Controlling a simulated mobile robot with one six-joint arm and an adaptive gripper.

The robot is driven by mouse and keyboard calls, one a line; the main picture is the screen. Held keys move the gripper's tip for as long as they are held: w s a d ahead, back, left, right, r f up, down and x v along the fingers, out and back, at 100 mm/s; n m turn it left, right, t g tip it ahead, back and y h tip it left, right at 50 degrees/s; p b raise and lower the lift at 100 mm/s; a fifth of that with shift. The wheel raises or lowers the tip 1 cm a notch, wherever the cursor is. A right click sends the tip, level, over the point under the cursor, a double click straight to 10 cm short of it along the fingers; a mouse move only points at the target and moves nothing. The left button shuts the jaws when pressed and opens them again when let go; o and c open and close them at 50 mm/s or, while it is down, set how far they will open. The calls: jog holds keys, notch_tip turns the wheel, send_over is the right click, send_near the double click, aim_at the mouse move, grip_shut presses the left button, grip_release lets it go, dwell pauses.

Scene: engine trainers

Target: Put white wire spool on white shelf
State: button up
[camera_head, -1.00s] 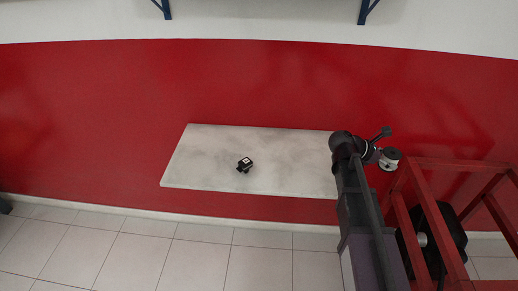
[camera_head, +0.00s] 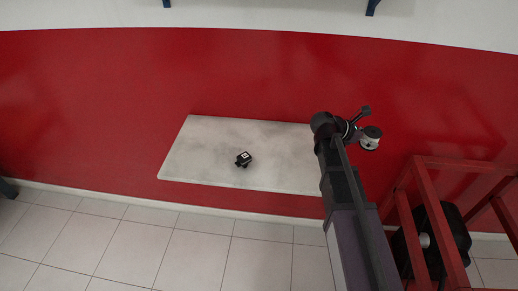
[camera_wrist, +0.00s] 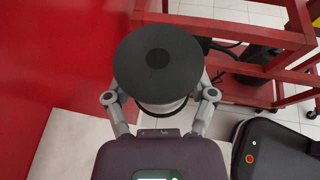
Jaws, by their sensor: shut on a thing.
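The white wire spool (camera_head: 370,143) shows in the head view at the right end of my arm, off the right side of the shelf. In the wrist view the spool (camera_wrist: 158,62) has a dark round top with a pale body below. My gripper (camera_wrist: 160,108) is shut on it, one finger on each side. The spool is held in the air. The white shelf (camera_head: 210,150) is a pale slab against the red wall, left of my gripper. My arm covers its right end.
A small black device (camera_head: 243,160) with a white mark sits mid-shelf. A red metal frame (camera_head: 440,215) with a black part inside stands at the right. The shelf is bare to the left and right of the device. Tiled floor lies below.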

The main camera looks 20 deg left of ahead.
jog(key=shift+w+a+f, duration=0.1)
jog(key=shift+a+f, duration=0.1)
jog(key=shift+a, duration=0.05)
jog(key=a+f+n+t+y+b, duration=0.1)
jog(key=a+f+b, duration=0.1)
jog(key=a, duration=0.5)
jog(key=s+a+f+n+t+y+b, duration=0.1)
jog(key=a+f+n+t+b, duration=0.1)
jog(key=a, duration=0.6)
jog(key=s+a+f+n+t+y+b, duration=0.1)
jog(key=a+f+n+y+b, duration=0.1)
jog(key=a, duration=0.6)
jog(key=shift+t, duration=0.3)
jog(key=shift+s+a, duration=0.15)
jog(key=shift+a, duration=0.25)
jog(key=shift+d, duration=0.1)
jog(key=w+d, duration=0.3)
jog(key=d, duration=0.1)
jog(key=w+d+f+b, duration=0.1)
jog(key=w+d, duration=0.2)
jog(key=d, duration=0.1)
jog(key=w+d+b, duration=0.1)
jog(key=w+d, duration=0.3)
jog(key=shift+d+f, duration=0.2)
jog(key=shift+f, duration=0.1)
jog(key=shift+f+b, duration=1.8)
